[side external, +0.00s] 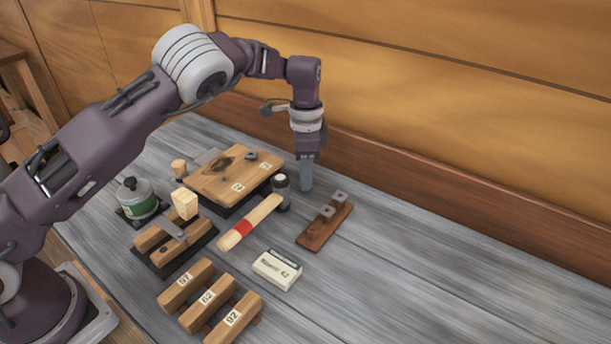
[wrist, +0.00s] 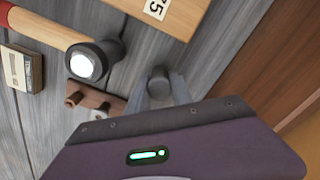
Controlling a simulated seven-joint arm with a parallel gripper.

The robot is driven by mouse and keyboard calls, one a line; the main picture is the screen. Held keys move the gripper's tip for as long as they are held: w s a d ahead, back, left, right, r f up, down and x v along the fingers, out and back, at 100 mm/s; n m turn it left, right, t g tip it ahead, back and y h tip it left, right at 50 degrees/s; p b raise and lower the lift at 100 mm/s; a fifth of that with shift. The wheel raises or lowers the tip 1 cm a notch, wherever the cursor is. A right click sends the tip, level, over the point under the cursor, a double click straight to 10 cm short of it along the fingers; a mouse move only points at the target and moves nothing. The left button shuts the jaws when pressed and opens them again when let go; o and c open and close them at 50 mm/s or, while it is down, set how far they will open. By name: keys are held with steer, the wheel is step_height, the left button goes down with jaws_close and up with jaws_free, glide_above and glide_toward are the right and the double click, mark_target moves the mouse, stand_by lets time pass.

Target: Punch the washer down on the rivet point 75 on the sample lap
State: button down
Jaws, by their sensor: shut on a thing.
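My gripper (side external: 306,180) points straight down at the back of the bench, right of the sample lap and behind the small brown rack. It is shut on a grey cylindrical tool, which looks like the punch; its round end (wrist: 158,74) shows between the fingers in the wrist view. The sample lap (side external: 215,181) is a wooden board on a dark base, with a number label at its right end; the label 75 (wrist: 156,9) shows at the top of the wrist view. A small dark ring-like piece (side external: 251,156), perhaps the washer, lies on the lap. The rivet point is too small to make out.
A hammer (side external: 250,222) with a red band lies between the lap and the brown rack (side external: 317,233), which holds two grey pieces. A white box (side external: 277,270), numbered wooden blocks (side external: 207,298) and a green-labelled can (side external: 138,198) stand nearby. The right bench is clear; a wall runs behind.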

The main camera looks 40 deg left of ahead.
step_height(320, 180, up, 9)
steer(key=shift+a+r, duration=0.1)
steer(key=shift+a, duration=0.05)
steer(key=s+a+r+n, duration=0.2)
steer(key=a+n, duration=0.1)
steer(key=a, duration=0.3)
steer(key=s+a+r+n, duration=0.2)
steer(key=a+r+n, duration=0.1)
steer(key=a, duration=0.3)
steer(key=shift+a+f, duration=0.15)
steer(key=shift+f, duration=2.75)
steer(key=shift+f, duration=0.5)
steer(key=shift+f, duration=0.2)
steer(key=c, duration=1.1)
jaws_free()
steer(key=shift+o, duration=0.2)
